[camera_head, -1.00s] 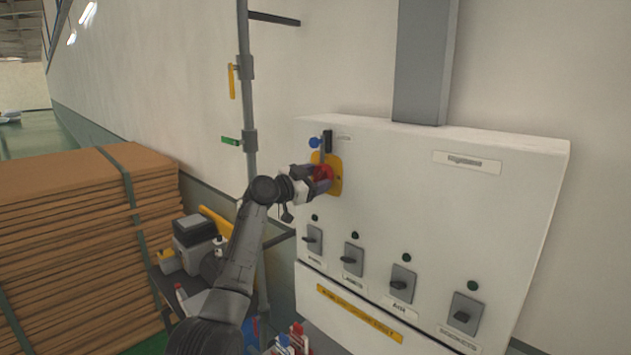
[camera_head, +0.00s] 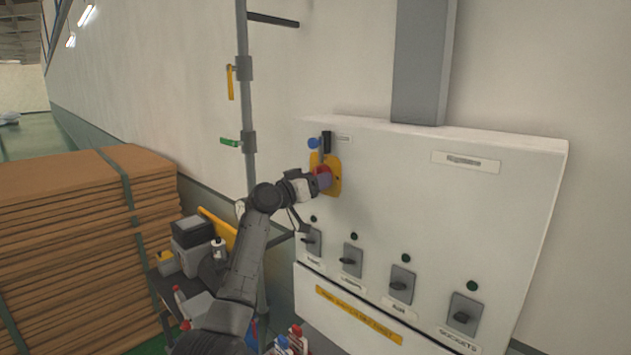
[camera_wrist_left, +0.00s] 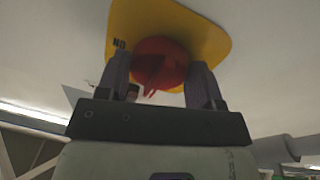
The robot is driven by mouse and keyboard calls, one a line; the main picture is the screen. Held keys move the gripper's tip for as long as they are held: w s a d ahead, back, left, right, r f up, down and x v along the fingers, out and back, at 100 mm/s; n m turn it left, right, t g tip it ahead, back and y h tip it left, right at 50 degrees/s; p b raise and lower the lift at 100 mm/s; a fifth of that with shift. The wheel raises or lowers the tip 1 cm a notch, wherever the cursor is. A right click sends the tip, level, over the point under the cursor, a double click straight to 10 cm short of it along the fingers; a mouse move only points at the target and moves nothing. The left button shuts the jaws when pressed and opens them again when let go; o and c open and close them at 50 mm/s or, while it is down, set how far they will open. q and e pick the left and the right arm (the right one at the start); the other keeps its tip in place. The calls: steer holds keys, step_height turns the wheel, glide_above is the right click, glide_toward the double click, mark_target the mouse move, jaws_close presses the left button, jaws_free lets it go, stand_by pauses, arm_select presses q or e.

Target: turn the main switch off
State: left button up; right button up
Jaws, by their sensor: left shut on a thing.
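The main switch is a red rotary knob (camera_head: 321,170) on a yellow plate (camera_head: 336,187), at the upper left of the white cabinet front. My left gripper (camera_head: 323,181) is at the knob and partly hides it in the head view. In the left wrist view the red knob (camera_wrist_left: 160,60) sits between the two fingers of my left gripper (camera_wrist_left: 160,75), with the yellow plate (camera_wrist_left: 205,30) behind it. The gripper is shut on the knob. A marking shows on the plate left of the knob. The exact angle of the knob is hard to tell. My right gripper is not in view.
The white cabinet (camera_head: 430,215) carries a row of smaller grey switches (camera_head: 402,284) below the main switch. A grey pipe (camera_head: 249,170) stands left, beside stacked brown sheets (camera_head: 75,240).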

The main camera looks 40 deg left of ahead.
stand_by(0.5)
arm_select(q)
steer(key=o, duration=0.9)
steer(key=shift+b+v, duration=2.4)
steer(key=shift+v, duration=4.5)
steer(key=shift+d, duration=0.1)
